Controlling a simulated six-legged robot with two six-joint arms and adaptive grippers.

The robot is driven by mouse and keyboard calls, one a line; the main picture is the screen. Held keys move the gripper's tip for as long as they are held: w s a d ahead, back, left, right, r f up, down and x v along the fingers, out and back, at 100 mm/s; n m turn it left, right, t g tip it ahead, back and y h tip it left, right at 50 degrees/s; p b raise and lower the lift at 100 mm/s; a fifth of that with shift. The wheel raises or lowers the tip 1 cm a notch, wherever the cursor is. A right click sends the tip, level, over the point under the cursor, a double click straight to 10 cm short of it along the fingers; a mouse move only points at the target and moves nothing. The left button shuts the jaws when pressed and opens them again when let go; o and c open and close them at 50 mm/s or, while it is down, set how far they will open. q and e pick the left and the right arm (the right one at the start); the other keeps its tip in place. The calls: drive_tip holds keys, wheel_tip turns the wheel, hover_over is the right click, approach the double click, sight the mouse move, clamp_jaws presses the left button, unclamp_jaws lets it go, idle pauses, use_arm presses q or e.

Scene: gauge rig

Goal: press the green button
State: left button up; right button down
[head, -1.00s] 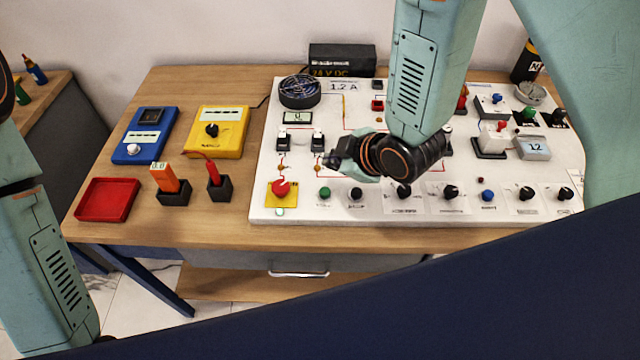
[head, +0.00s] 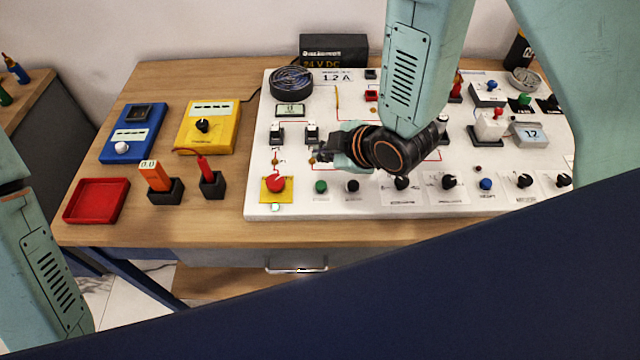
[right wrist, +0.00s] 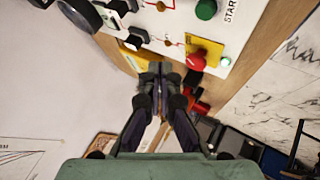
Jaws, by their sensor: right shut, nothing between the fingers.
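The green button (head: 321,186) is a small round cap at the front of the white panel (head: 300,207), just right of the red button. In the right wrist view the green button (right wrist: 206,9) sits at the top edge beside the word START. My right gripper (head: 322,155) is shut and empty; it appears just above the green button in the head view, apart from it. In the right wrist view its fingertips (right wrist: 160,70) point toward the panel's edge, below and left of the green button. My left arm shows at the left, but its gripper is out of view.
The red button (head: 275,183) on a yellow plate stands close left of the green one. Black knobs (head: 352,186) line the front row to the right. Two black switches (head: 311,133) stand behind. Red tray (head: 97,201) and meters are left.

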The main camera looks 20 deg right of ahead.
sight(324, 187)
drive_tip(key=f+b, duration=0.5)
drive_tip(key=f, duration=0.1)
drive_tip(key=shift+s+f, duration=0.2)
drive_tip(key=shift+w+f, duration=0.2)
drive_tip(key=shift+f, duration=0.25)
drive_tip(key=shift+s+r, duration=0.2)
drive_tip(key=shift+s, duration=0.1)
drive_tip(key=shift+w+f, duration=0.15)
drive_tip(key=shift+w, duration=0.1)
drive_tip(key=shift+s, duration=0.2)
drive_tip(key=shift+w, duration=0.15)
drive_tip(key=shift+s+f+b, duration=0.2)
drive_tip(key=shift+f+b, duration=0.05)
drive_tip(key=shift+b, duration=0.2)
drive_tip(key=shift+f, duration=0.1)
